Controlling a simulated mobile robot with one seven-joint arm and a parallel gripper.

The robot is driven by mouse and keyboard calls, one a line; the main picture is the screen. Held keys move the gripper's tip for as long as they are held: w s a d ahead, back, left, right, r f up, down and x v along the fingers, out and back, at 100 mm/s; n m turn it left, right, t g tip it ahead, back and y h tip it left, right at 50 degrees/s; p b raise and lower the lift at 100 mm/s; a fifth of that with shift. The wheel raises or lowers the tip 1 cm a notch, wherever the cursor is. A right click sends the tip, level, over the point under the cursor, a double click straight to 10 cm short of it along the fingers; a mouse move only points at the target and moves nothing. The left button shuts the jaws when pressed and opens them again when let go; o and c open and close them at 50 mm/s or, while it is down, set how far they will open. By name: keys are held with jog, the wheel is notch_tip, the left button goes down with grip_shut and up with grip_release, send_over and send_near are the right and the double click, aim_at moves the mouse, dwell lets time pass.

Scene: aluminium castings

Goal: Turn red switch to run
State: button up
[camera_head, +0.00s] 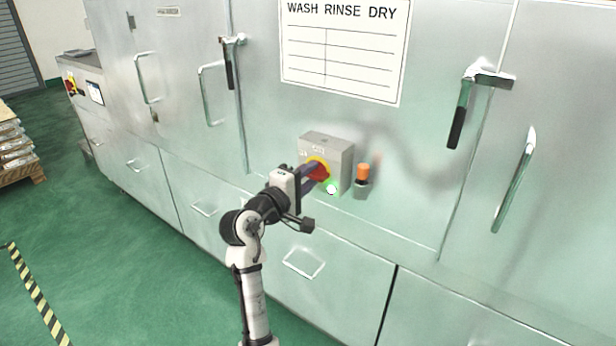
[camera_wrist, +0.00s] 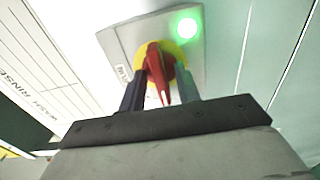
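The red switch (camera_wrist: 157,72) is a rotary handle on a yellow round plate, on the front of a grey control box (camera_head: 340,160). In the head view the red switch (camera_head: 321,173) is partly hidden by my fingers. My gripper (camera_head: 312,171) reaches to the box front.
A lit green lamp (camera_wrist: 187,27) sits on the box beside the switch. An orange beacon (camera_head: 362,171) stands just right of the box. A large metal washer cabinet has several handles and a "WASH RINSE DRY" sign (camera_head: 343,60). Green floor (camera_head: 130,270) lies open at left.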

grip_shut()
jog(key=shift+m, duration=0.3)
jog(key=shift+f+m+b, duration=0.15)
jog(key=shift+m+b, duration=0.8)
jog(key=shift+m, duration=0.05)
jog(key=m+b, duration=0.3)
jog(key=m, duration=0.1)
jog(key=shift+m, duration=0.3)
jog(key=m+b, duration=0.4)
jog(key=m, duration=0.2)
jog(key=shift+b, duration=0.4)
jog(key=shift+m+b, duration=1.5)
jog(key=shift+m, duration=0.9)
